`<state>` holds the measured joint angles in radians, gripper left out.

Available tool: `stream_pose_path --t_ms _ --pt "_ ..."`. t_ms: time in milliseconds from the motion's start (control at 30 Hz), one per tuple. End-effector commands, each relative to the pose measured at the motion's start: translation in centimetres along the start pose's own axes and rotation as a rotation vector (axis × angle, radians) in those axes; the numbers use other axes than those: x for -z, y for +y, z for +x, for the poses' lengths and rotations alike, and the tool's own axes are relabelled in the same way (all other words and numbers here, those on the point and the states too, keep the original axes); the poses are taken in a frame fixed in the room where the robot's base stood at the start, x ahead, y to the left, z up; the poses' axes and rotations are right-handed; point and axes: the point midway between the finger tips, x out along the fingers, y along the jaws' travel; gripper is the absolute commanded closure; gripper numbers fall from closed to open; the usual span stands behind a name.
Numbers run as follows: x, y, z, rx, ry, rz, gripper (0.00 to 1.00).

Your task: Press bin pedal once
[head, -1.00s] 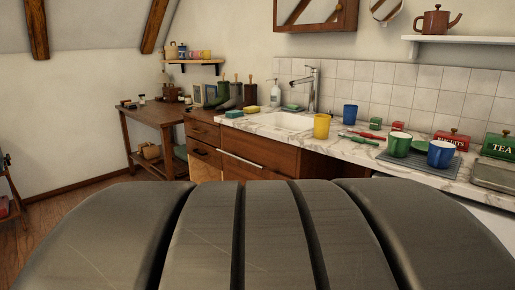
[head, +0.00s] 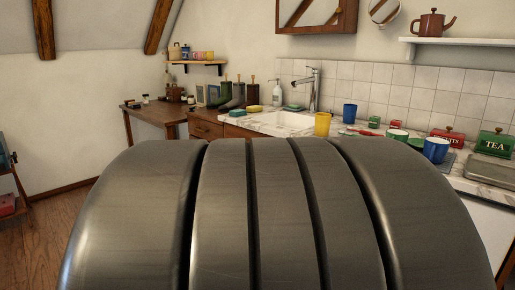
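No bin and no pedal show in the head view. My gripper is not in view. A large dark grey ribbed part of my own arm fills the lower middle of the picture. It hides the floor in front of me and much of the cabinet fronts, so anything there cannot be seen.
A marble counter with a white sink (head: 281,122) runs along the back to the right. A yellow cup (head: 322,124) and a blue cup (head: 435,149) stand on it. A wooden side table (head: 152,112) is at back left. Bare wooden floor (head: 58,232) shows at left.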

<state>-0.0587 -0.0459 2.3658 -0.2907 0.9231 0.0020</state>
Motion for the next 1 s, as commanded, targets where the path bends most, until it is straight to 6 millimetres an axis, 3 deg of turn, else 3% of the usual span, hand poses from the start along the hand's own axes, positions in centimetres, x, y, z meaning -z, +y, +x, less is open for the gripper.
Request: stream_pose_path --t_ms 33,300,1000 --pt "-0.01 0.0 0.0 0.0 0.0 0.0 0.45" --pt "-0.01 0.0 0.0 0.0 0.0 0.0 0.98" --pt "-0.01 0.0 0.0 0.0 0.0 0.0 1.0"
